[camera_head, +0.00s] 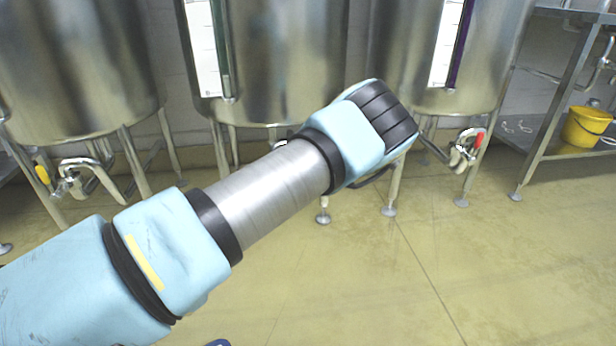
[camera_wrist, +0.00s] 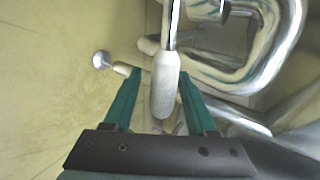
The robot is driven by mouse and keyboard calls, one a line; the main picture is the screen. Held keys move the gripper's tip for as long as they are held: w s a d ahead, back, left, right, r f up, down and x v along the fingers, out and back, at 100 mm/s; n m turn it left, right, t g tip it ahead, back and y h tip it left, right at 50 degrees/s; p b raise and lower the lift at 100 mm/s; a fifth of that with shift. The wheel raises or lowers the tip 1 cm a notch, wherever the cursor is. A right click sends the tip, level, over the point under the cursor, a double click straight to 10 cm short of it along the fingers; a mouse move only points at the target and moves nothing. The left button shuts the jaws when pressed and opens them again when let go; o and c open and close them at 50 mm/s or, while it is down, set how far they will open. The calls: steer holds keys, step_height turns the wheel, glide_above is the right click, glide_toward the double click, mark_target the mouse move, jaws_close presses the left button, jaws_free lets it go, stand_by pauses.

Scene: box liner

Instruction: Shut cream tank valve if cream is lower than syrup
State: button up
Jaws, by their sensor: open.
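Three steel tanks stand on legs: a left tank (camera_head: 75,60), a middle tank (camera_head: 285,60) and a right tank (camera_head: 400,50). No label naming cream or syrup is readable. The middle tank has a greenish sight tube (camera_head: 221,45) and the right one a dark purple tube (camera_head: 461,40); their levels are unclear. The left valve has a yellow handle (camera_head: 43,174), the right a red one (camera_head: 479,140). My gripper (camera_wrist: 158,76) is open in the wrist view, its green fingers on either side of a pale rounded lever (camera_wrist: 165,95), not visibly clamped. My arm hides the fingers in the head view.
Curved steel pipes (camera_wrist: 275,60) lie close to the right of my fingers. A tank foot (camera_wrist: 101,60) shows at left. A shelf rack with a yellow bucket (camera_head: 586,127) stands at the far right. The floor in front is clear.

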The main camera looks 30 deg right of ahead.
steer(key=p+v, duration=0.3)
steer(key=v, duration=0.7)
steer(key=shift+s+r, duration=0.2)
steer(key=shift+s, duration=0.05)
steer(key=shift+a, duration=0.15)
